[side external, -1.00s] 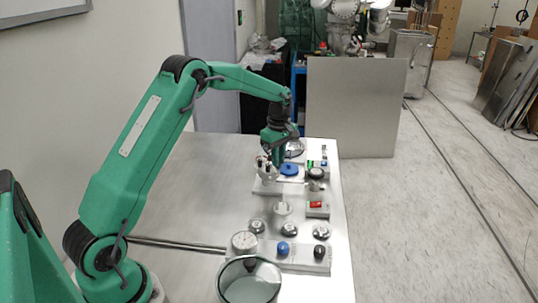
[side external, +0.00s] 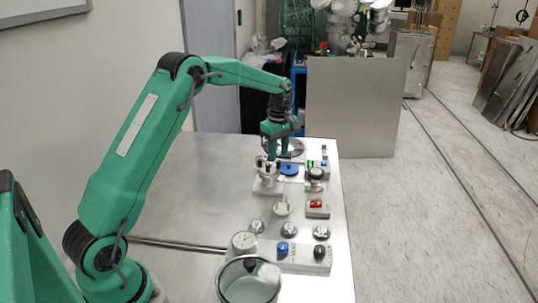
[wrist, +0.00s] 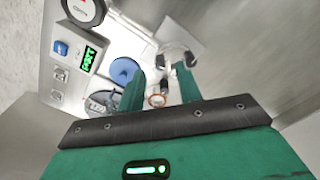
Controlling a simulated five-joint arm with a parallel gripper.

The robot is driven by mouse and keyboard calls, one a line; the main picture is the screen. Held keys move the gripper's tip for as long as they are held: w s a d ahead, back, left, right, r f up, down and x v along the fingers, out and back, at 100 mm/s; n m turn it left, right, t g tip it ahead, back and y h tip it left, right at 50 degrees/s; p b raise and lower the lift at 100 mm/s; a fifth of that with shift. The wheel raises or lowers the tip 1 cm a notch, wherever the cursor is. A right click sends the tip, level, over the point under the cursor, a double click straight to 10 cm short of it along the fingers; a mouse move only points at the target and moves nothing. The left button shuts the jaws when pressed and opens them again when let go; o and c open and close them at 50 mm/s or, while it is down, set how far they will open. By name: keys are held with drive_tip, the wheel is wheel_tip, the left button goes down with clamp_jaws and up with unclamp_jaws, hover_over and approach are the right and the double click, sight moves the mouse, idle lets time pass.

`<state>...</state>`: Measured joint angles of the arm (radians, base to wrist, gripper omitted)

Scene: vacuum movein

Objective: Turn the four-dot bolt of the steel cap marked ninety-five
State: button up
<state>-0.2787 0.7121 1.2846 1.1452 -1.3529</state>
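Three round steel caps stand in a row in the side view: left (side external: 257,226), middle (side external: 289,230) and right (side external: 321,232). Their markings and bolt dots are too small to read there. My gripper (side external: 277,154) is far behind them, pointing down above a white fitting with dark knobs (side external: 267,172). In the wrist view my gripper (wrist: 160,80) has its two green fingers apart. A small orange-ringed part (wrist: 157,100) shows in the gap; I cannot tell how far below it is. No four-dot bolt is readable in either view.
A blue knob (side external: 289,169) and a lit green display (wrist: 90,57) are near the gripper. A red-switch box (side external: 317,206), a dial gauge (side external: 244,242), two knobs on a front block (side external: 301,256) and a glass vessel (side external: 249,283) stand nearer.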

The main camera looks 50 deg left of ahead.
sight(278, 160)
drive_tip(key=shift+r, duration=2.7)
drive_tip(key=shift+c, duration=1.3)
drive_tip(key=shift+m, duration=0.3)
drive_tip(key=a, duration=0.4)
drive_tip(key=shift+a+f, duration=0.15)
drive_tip(key=shift+f, duration=0.25)
drive_tip(key=shift+f, duration=0.1)
drive_tip(key=shift+f, duration=3.8)
clamp_jaws()
